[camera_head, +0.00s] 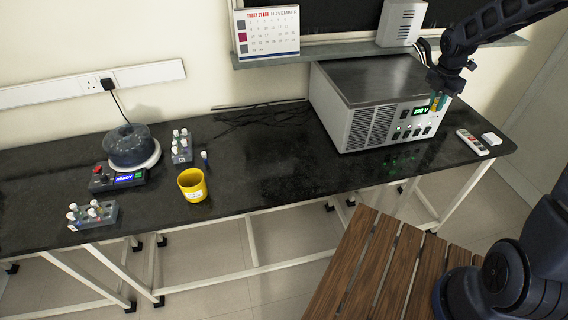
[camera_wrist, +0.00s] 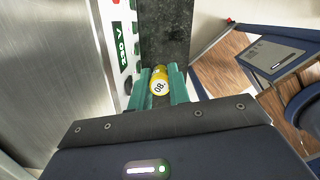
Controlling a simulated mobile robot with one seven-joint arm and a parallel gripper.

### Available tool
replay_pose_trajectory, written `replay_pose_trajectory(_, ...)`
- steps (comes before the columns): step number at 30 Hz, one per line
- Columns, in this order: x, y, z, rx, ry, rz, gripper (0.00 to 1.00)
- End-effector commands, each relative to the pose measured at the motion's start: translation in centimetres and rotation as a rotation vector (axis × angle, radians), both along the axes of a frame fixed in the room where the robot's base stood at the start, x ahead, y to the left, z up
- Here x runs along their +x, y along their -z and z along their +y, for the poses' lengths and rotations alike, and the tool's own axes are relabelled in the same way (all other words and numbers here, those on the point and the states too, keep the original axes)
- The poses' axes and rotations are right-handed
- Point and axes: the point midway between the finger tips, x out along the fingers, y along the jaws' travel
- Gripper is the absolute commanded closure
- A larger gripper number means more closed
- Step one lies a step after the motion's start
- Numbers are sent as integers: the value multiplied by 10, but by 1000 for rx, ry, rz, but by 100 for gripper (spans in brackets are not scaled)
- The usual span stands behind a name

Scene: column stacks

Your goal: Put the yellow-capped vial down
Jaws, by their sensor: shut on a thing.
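The yellow-capped vial (camera_wrist: 159,80) shows end-on in the wrist view, with a white label on its cap reading what looks like "08". My gripper (camera_wrist: 160,88) is shut on it, one teal finger on each side. In the head view my gripper (camera_head: 438,102) hangs in front of the right part of the power unit's face, above the bench's right end. The vial is too small there to make out clearly. The black bench top (camera_wrist: 165,30) shows beyond the vial in the wrist view.
The power unit (camera_head: 365,110) stands close left of my gripper. A socket strip (camera_head: 472,142) and white block (camera_head: 491,139) lie at the bench's right end. A yellow cup (camera_head: 192,185), vial racks (camera_head: 92,214) (camera_head: 181,146) and a centrifuge (camera_head: 131,147) stand left.

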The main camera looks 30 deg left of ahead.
Motion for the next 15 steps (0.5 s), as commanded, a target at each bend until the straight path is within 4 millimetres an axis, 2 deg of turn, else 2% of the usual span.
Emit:
replay_pose_trajectory(1,-13,0,17,-1,-31,0,100)
replay_pose_trajectory(6,-54,1,62,-2,-118,0,100)
replay_pose_trajectory(15,-136,2,128,-6,-271,-3,100)
